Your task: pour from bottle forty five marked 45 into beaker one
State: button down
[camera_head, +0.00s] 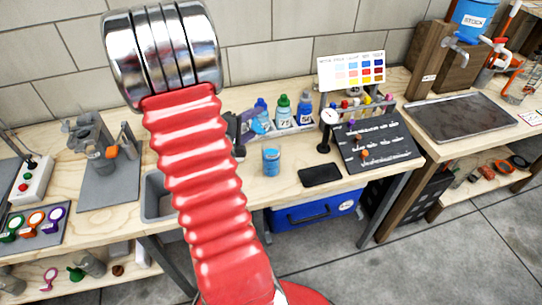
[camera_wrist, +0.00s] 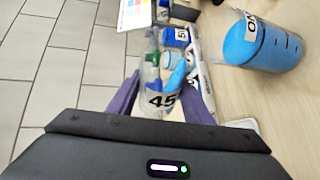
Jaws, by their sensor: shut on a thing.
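Bottle forty five (camera_wrist: 162,101) is a clear bottle with a white 45 label and pale blue liquid. It sits between the purple fingers of my gripper (camera_wrist: 163,88), which is shut on it. In the head view my gripper is mostly hidden behind my red arm sleeve. Beaker one (camera_head: 271,160) stands upright on the bench, right of the sleeve, with blue liquid in it. In the wrist view the beaker (camera_wrist: 272,45) lies at upper right, apart from the bottle, its label partly cut off as "ON". I see no stream between them.
A green-capped bottle marked 75 (camera_head: 283,112) and a blue-capped bottle (camera_head: 304,110) stand behind the beaker. A round-headed stand (camera_head: 325,130), a black pad (camera_head: 320,174) and a dark board (camera_head: 378,148) are to its right. A grey sink (camera_head: 158,200) is left.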

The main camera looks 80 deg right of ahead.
jog(key=shift+s+a+r+m+h+p, duration=0.15)
jog(key=shift+r+m+h+p, duration=0.45)
jog(key=shift+r+m+p, duration=0.3)
dwell(2.6)
jog(key=shift+w+f+n+y, duration=0.2)
jog(key=shift+f+n+y, duration=0.4)
jog(key=shift+f+n, duration=0.4)
jog(key=shift+w+d+f+n, duration=0.15)
jog(key=shift+d+f+n, duration=0.15)
jog(key=shift+n, duration=0.1)
jog(key=shift+f, duration=0.15)
